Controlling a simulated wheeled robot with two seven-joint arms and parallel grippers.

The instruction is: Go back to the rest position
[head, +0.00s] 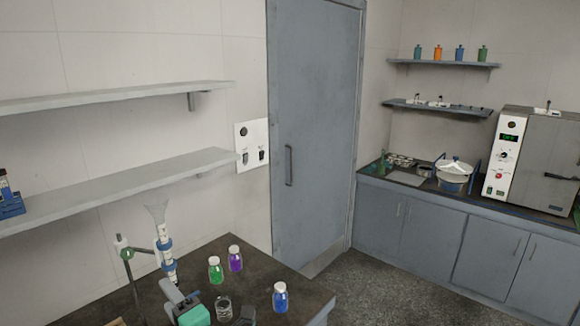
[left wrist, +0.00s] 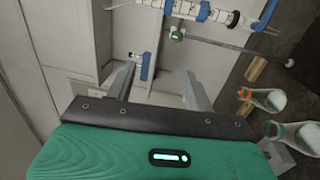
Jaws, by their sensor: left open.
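My left gripper (head: 178,297) shows at the bottom of the head view, above the near dark bench (head: 310,288). In the left wrist view its two fingers (left wrist: 160,88) stand apart with nothing between them. A stand with a green clamp (head: 126,254) and an upright glass column with blue parts (head: 166,250) is just behind the gripper. The column and clamp also show along the top of the left wrist view (left wrist: 205,12). I cannot see my right gripper in either view.
Green (head: 215,272), purple (head: 235,260) and blue (head: 281,298) bottles and a small glass beaker (head: 223,308) stand right of the gripper. Wall shelves (head: 130,178) hang at the left. A grey door (head: 318,130) and a far counter with an oven (head: 535,160) lie beyond open floor.

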